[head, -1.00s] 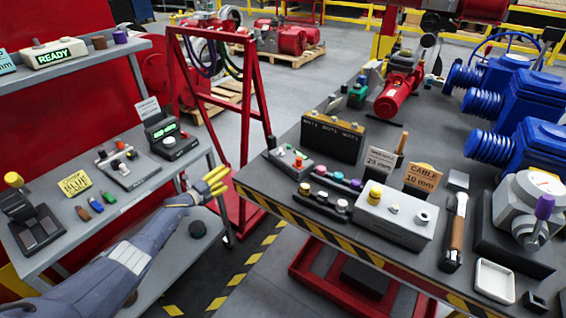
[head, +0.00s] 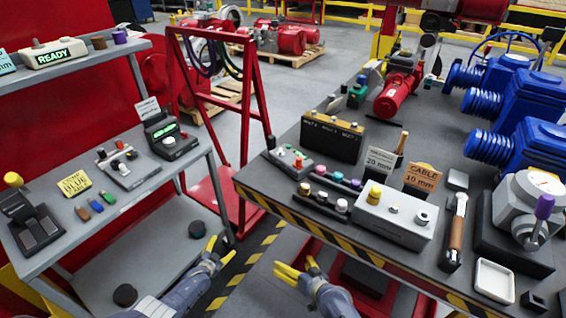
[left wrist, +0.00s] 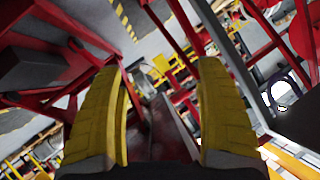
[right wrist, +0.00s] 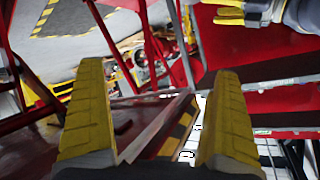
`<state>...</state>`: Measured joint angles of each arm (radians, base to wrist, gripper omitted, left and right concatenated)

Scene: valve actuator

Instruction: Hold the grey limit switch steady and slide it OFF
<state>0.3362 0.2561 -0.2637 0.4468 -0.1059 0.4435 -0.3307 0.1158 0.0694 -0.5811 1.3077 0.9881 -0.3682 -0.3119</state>
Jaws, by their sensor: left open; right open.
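A grey box (head: 392,222) with a yellow knob and round metal fittings sits on the right bench. A lever device (head: 33,226) with a yellow ball knob stands on the left bench. Neither is labelled as the limit switch, and I cannot tell for sure which it is. My left gripper (head: 220,248) is open and empty over the gap between the benches; its spread yellow fingers fill the left wrist view (left wrist: 155,70). My right gripper (head: 295,264) is open and empty in front of the right bench; its fingers show in the right wrist view (right wrist: 158,75). Neither touches anything.
The right bench's striped front edge (head: 330,238) lies close to my right gripper. A red frame (head: 216,110) stands between the benches. Striped floor lies between the benches.

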